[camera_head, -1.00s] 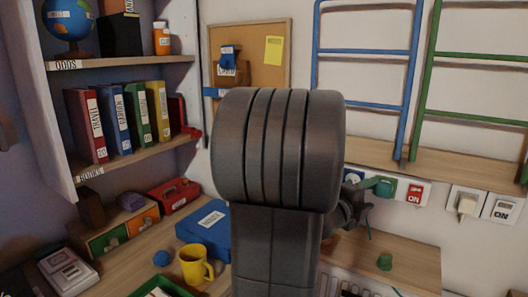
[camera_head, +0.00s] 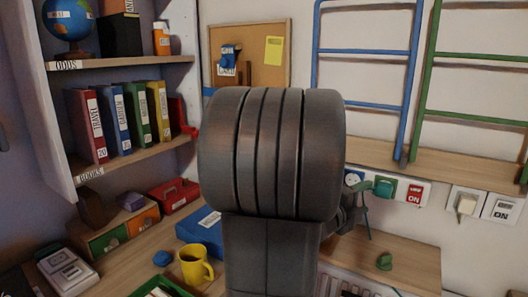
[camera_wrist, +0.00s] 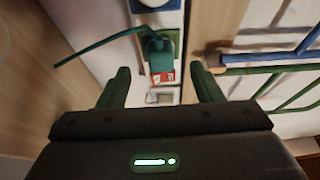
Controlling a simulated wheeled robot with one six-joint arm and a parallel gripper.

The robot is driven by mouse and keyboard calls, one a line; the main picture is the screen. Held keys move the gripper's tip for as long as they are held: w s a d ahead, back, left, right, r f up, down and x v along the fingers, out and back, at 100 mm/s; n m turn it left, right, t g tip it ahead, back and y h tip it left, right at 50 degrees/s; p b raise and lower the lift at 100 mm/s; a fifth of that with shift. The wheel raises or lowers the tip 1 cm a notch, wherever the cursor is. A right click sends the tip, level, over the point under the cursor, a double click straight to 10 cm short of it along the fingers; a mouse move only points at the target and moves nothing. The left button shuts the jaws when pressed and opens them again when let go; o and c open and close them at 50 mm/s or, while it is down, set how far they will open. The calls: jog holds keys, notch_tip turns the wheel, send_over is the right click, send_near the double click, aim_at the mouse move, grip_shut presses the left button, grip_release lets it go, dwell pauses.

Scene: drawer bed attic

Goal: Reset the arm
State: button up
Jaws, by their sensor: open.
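My arm fills the middle of the head view, upright in front of the desk and wall. My gripper (camera_wrist: 162,82) shows in the wrist view with its two dark green fingers spread apart and nothing between them. A green plug (camera_wrist: 160,54) with a green cord sits in the wall strip beyond the fingertips, apart from them. The same plug (camera_head: 384,188) shows in the head view, right of my arm. In the head view my gripper is mostly hidden behind the arm; only dark wrist parts show beside it.
A red switch (camera_head: 414,193) and a white plug (camera_head: 467,204) are further right. A blue ladder (camera_head: 408,110) and a green ladder (camera_head: 424,90) hang above. Shelves with binders (camera_head: 120,118) stand left. A yellow mug (camera_head: 195,264) and blue box (camera_head: 204,231) are on the desk.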

aim_at(377, 192)
jog(key=x, duration=0.7)
jog(key=shift+s, duration=0.1)
jog(key=shift+s+a, duration=0.45)
jog(key=shift+s+a+r+p, duration=0.1)
jog(key=shift+s+r+p, duration=0.15)
jog(key=shift+p, duration=0.35)
jog(key=shift+w+f, duration=0.1)
jog(key=shift+f, duration=0.2)
